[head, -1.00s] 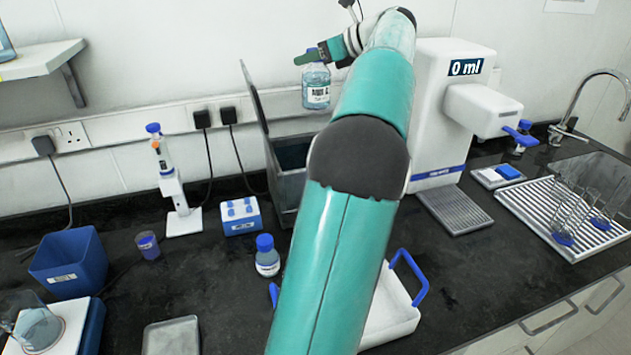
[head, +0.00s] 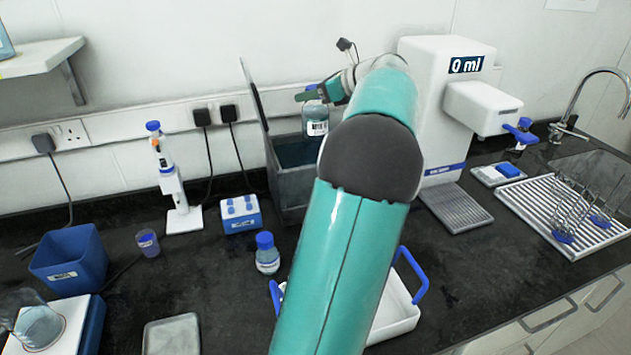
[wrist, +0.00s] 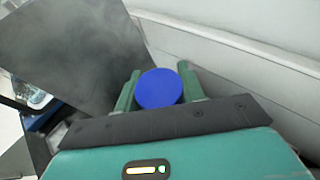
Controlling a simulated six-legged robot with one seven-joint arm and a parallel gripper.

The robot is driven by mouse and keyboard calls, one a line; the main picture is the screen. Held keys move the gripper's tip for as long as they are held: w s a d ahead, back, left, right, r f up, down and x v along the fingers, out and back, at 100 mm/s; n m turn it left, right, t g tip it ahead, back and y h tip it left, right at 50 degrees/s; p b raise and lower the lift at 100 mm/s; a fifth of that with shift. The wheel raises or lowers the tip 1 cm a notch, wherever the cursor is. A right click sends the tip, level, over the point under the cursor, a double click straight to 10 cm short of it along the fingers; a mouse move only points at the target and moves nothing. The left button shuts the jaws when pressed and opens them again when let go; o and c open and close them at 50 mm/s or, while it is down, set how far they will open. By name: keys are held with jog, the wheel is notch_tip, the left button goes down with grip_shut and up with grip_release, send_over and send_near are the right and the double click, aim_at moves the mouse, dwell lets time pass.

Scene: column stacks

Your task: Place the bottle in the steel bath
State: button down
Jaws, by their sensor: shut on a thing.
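My gripper (head: 319,92) is shut on a clear bottle (head: 316,121) with a blue cap and a white label. The bottle hangs upright at the opening of the steel bath (head: 290,185), a grey box with its lid (head: 256,105) raised on the left. The bottle's lower part overlaps the bath's opening in the head view; its exact depth is hard to tell. In the wrist view the blue cap (wrist: 158,89) sits between the two green fingers, and the lid (wrist: 75,50) stands at the upper left. My arm hides the bath's right side.
A white dispenser (head: 437,110) reading 0 ml stands right of the bath. A blue tube rack (head: 240,215), a pipette stand (head: 178,190) and another blue-capped bottle (head: 267,254) stand left and in front. A white tray (head: 398,312) lies partly behind my arm.

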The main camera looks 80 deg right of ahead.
notch_tip(320, 180, down, 14)
dwell(0.6)
jog(key=shift+f, duration=0.1)
jog(key=c, duration=0.9)
grip_release()
jog(key=shift+f, duration=0.1)
jog(key=shift+o, duration=0.2)
jog(key=v, duration=1.2)
